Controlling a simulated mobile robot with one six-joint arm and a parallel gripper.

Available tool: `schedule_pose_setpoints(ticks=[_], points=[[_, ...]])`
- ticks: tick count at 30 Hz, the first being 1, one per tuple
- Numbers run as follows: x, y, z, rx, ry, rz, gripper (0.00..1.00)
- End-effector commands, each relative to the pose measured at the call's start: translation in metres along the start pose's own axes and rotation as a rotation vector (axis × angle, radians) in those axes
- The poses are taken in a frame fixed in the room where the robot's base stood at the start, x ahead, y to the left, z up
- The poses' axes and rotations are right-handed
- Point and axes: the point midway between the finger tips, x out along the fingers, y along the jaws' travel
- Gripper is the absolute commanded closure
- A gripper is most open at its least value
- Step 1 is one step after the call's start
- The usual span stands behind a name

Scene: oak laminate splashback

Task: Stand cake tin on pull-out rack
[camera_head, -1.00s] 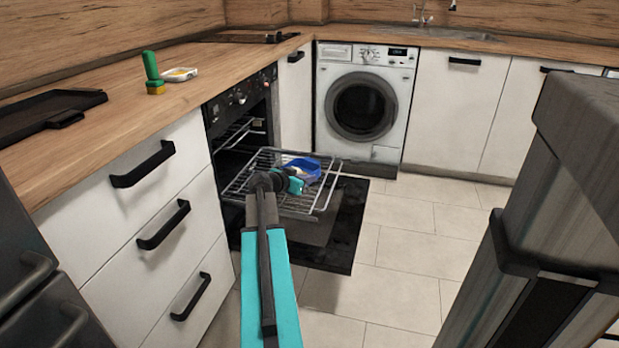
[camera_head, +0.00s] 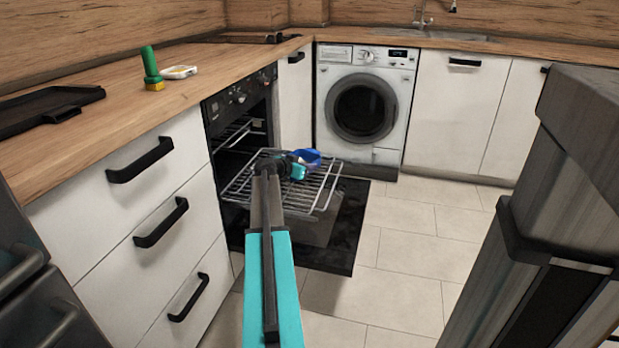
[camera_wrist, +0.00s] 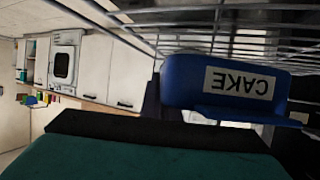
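The cake tin (camera_wrist: 218,72) is blue with a white label reading CAKE, which appears upside down in the wrist view. In the head view the tin (camera_head: 309,156) is small and partly hidden behind my gripper (camera_head: 297,166), over the far part of the pull-out rack (camera_head: 318,191). My gripper (camera_wrist: 225,112) has dark parts on both sides of the tin and is shut on it. The wire rack (camera_wrist: 205,18) also runs along the top of the wrist view, close to the tin. I cannot tell whether they touch.
The oven door (camera_head: 330,250) is folded down below the rack. White drawers (camera_head: 140,240) stand left of the oven, and a washing machine (camera_head: 364,105) stands behind. A grey bin-like body (camera_head: 560,200) fills the right foreground. Floor between is clear.

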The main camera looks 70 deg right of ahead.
Motion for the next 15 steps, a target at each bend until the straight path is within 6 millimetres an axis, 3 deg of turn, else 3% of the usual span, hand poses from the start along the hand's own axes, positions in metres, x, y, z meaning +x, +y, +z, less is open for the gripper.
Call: schedule_pose_setpoints(ticks=[10, 15], points=[[0.001, 0.000, -0.001, 0.001, 0.001, 0.000, 1.00], [0.005, 0.000, 0.009, 0.001, 0.001, 0.000, 1.00]])
